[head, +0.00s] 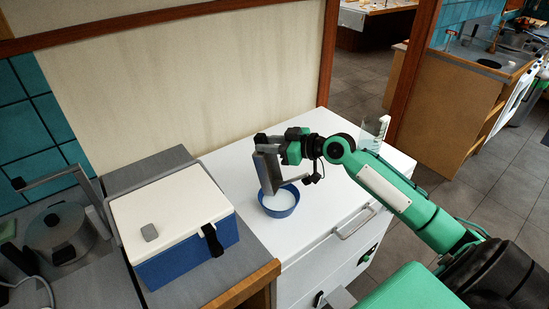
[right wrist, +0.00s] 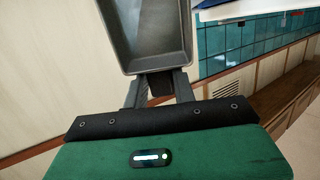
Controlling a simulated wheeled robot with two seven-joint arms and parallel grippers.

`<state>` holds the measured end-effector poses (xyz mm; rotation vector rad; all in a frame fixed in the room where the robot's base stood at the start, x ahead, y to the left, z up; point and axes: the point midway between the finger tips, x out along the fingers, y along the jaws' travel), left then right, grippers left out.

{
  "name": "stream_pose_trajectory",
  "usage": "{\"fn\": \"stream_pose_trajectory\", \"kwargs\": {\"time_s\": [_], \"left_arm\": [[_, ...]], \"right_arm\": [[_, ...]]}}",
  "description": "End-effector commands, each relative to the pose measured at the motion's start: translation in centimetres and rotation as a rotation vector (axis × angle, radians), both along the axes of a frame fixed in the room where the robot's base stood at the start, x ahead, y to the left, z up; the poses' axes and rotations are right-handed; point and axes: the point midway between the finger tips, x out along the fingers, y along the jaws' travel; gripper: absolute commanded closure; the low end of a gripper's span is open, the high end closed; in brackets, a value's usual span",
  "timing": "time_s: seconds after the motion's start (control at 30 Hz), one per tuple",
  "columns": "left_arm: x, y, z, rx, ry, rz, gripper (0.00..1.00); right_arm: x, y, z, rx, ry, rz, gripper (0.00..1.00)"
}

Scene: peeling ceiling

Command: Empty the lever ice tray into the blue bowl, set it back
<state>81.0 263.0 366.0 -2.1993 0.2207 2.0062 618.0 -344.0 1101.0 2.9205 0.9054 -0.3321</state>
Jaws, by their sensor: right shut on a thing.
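The grey metal ice tray (head: 267,172) is steeply tilted, its lower end just over the blue bowl (head: 284,212). My right gripper (head: 268,141) is shut on the tray's upper end. In the right wrist view, the tray (right wrist: 150,45) extends out from between the fingers (right wrist: 155,85), and the part of its inside that shows is bare. The bowl stands upright on the white top and holds something white, partly hidden by the tray. I cannot make out a lever. My left gripper is not in view.
A blue cooler with a white lid (head: 175,205) stands left of the bowl on a grey counter. A pot (head: 62,235) is farther left. A clear container (head: 374,132) stands behind my right arm. The white top (head: 235,165) is clear around the bowl, with a wall behind.

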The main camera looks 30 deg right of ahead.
Motion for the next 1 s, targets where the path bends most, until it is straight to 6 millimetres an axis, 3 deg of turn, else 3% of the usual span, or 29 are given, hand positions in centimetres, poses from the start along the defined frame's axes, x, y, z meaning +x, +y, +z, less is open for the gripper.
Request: {"fn": "stream_pose_trajectory", "kwargs": {"time_s": [0.27, 1.0], "left_arm": [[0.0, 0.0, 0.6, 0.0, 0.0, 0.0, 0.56], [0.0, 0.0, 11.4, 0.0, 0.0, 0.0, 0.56]], "right_arm": [[0.1, 0.1, 0.3, -0.004, 0.006, 0.0, 1.0], [4.2, 2.9, -0.6, -0.19, 0.277, 0.0, 1.0]]}}
